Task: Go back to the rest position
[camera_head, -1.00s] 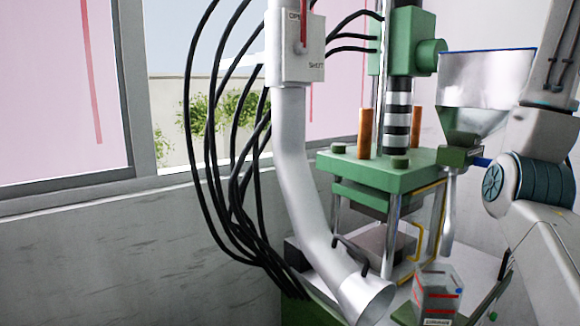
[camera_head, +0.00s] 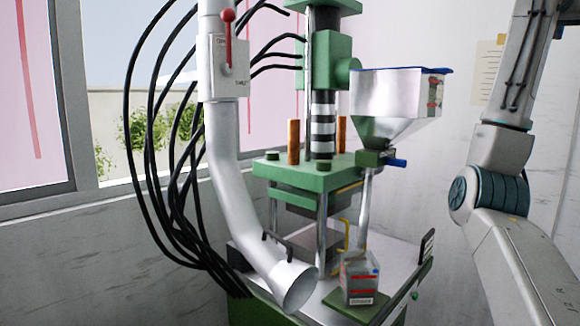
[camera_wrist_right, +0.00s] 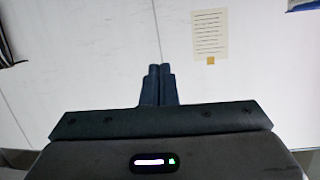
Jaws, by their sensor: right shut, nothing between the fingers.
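My right gripper (camera_wrist_right: 160,80) shows in the right wrist view with its two dark fingers together and nothing between them. It faces a white wall and touches nothing that I can see. In the head view my right arm rises along the right edge, and its gripper is out of frame above. My left gripper shows in neither view.
A green moulding press (camera_head: 310,170) stands in the middle with a metal hopper (camera_head: 395,110), a wide silver pipe (camera_head: 233,190) and black hoses. A small labelled container (camera_head: 360,278) sits at its front. A paper notice (camera_wrist_right: 210,35) hangs on the wall.

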